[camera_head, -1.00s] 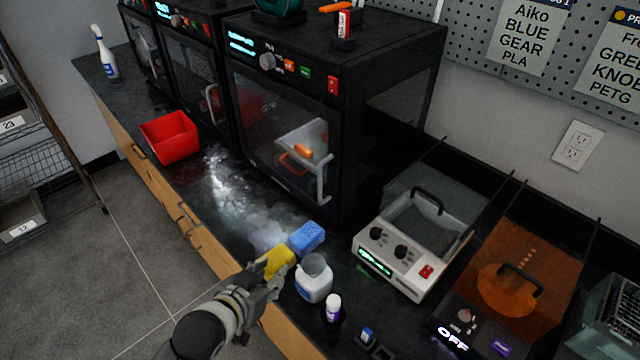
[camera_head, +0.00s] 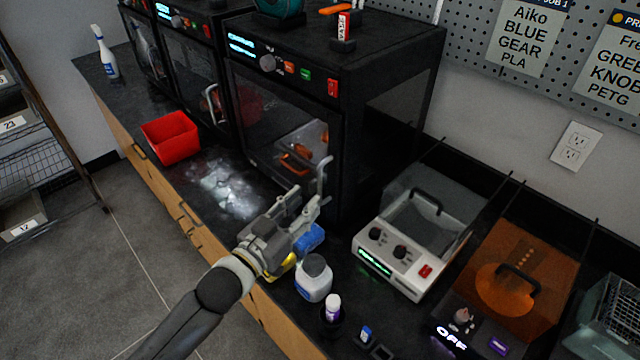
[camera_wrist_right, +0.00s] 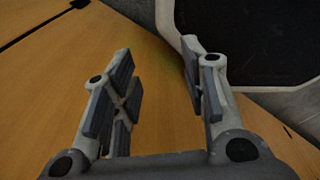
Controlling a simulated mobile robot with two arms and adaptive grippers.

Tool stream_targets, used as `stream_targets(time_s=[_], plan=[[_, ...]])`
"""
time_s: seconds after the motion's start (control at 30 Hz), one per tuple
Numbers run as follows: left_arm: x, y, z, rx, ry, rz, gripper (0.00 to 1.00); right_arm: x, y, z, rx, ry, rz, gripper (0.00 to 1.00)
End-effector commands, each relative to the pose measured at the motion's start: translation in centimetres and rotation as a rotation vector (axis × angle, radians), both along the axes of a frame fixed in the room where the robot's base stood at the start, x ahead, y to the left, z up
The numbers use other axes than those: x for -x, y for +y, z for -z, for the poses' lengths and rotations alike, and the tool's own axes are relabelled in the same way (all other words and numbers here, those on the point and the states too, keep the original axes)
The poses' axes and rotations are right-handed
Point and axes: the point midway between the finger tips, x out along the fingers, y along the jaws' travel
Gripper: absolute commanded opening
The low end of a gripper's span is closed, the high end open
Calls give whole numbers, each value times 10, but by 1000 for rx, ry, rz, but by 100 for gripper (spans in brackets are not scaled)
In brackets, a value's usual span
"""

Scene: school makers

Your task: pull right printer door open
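The right printer (camera_head: 395,85) is a black box with a glass front door (camera_head: 270,120). The door looks shut, and an orange part shows behind the glass. Its pale vertical handle (camera_head: 323,178) is at the door's lower right. My left gripper (camera_head: 304,203) is just below and in front of the handle, its fingers spread towards it. I cannot tell whether it touches the handle. My right gripper (camera_wrist_right: 158,65) shows only in the right wrist view, open and empty in front of a wooden surface (camera_wrist_right: 60,85).
A blue sponge (camera_head: 312,236) and a white jar (camera_head: 313,280) stand close by my left gripper. A red bin (camera_head: 170,137) is further left on the dark counter. A white device (camera_head: 402,262) stands right of the printer.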

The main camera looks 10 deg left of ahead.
Motion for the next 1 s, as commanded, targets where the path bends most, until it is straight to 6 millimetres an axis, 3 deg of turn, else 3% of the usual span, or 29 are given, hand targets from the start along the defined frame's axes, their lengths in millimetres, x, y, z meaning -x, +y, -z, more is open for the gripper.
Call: stream_targets(time_s=[0.2,0.4,0.83,1.0], plan=[[-33,-14,-2,0,-1,0,31,0,0,-8,0,0,0,40],[-55,-23,-1,0,0,0,31,0,1,-11,-1,0,0,40],[-63,-26,0,0,1,1,31,0,3,-12,-4,0,1,40],[-63,-26,0,0,1,1,12,0,3,-12,-4,0,1,40]])
